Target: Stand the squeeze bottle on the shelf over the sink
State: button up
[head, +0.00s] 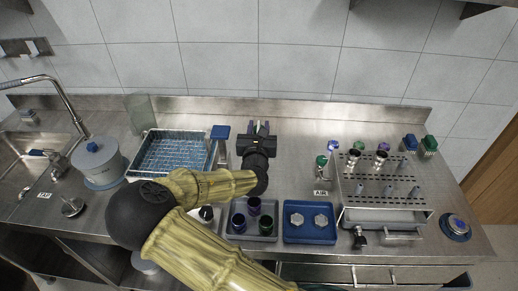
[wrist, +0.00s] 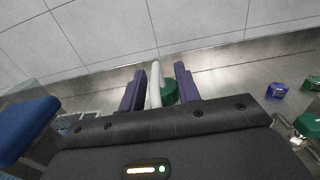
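My gripper (head: 258,127) is above the counter near the back wall, fingers towards the wall. In the wrist view its two purple fingers (wrist: 160,90) stand apart with a white tube (wrist: 155,82) and a green rounded part (wrist: 170,93) between them. These look like the nozzle and cap of the squeeze bottle; its body is hidden. I cannot tell whether the fingers press on it. The sink (head: 18,160) with its tall tap (head: 62,97) is at the far left.
A blue wire basket (head: 172,153) and a lidded grey pot (head: 99,162) stand between sink and gripper. Near the front are a grey tray with dark cups (head: 254,217) and a blue tray (head: 309,238). A metal rack (head: 384,190) stands right. Counter behind the trays is partly clear.

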dwell(0.3)
grip_shut()
dwell(1.3)
